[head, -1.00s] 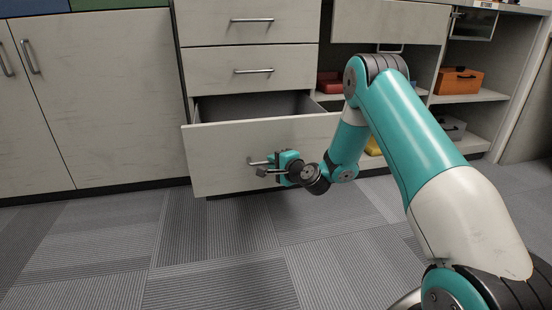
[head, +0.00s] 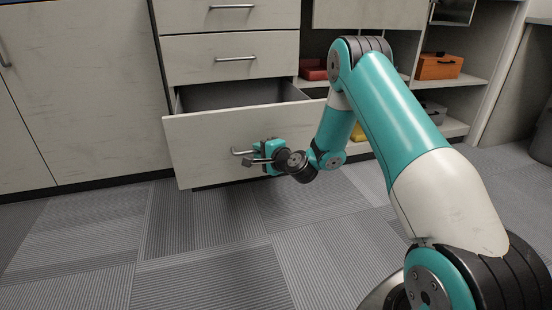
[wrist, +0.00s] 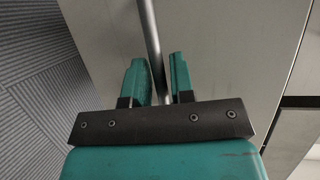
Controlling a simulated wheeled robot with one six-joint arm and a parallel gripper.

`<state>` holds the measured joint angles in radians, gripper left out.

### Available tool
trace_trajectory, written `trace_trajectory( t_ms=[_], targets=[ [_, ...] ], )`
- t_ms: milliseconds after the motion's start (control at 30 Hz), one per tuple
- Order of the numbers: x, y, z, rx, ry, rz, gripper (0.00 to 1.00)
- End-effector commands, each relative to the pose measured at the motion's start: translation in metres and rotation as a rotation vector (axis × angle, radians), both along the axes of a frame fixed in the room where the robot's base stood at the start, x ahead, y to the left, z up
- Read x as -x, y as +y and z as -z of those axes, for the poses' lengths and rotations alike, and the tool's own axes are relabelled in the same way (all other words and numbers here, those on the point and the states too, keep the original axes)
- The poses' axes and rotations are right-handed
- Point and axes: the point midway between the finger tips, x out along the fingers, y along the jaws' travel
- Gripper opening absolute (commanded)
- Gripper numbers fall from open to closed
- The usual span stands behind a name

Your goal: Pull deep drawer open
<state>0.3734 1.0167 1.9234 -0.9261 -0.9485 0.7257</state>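The deep drawer (head: 205,146) is the bottom one of the stack and stands partly open, its grey inside showing behind the pale front. Its bar handle (head: 239,152) is on the front and also runs between my fingers in the wrist view (wrist: 149,30). My gripper (head: 256,160) is at the handle, with one teal finger on each side of the bar. The fingers look closed on it, though a thin gap seems to show on the right side in the wrist view. My gripper hides the right part of the handle in the head view.
Two shut drawers (head: 205,60) are above. An open shelf to the right holds an orange box (head: 440,66), a red item (head: 313,70) and a grey box (head: 431,110). The carpet floor (head: 200,240) in front is clear.

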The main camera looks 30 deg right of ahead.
Motion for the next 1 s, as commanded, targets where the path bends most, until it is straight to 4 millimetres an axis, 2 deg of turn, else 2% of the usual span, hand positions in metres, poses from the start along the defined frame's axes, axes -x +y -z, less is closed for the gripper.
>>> trace_trajectory(
  t_ms=[233,633,1000],
  targets=[
    [0.044,-0.007,0.002,-0.002,0.002,0.004,0.23],
    [0.137,-0.018,-0.016,0.001,-0.002,0.009,0.23],
    [0.159,-0.02,-0.026,0.002,-0.006,-0.001,0.23]
  ],
)
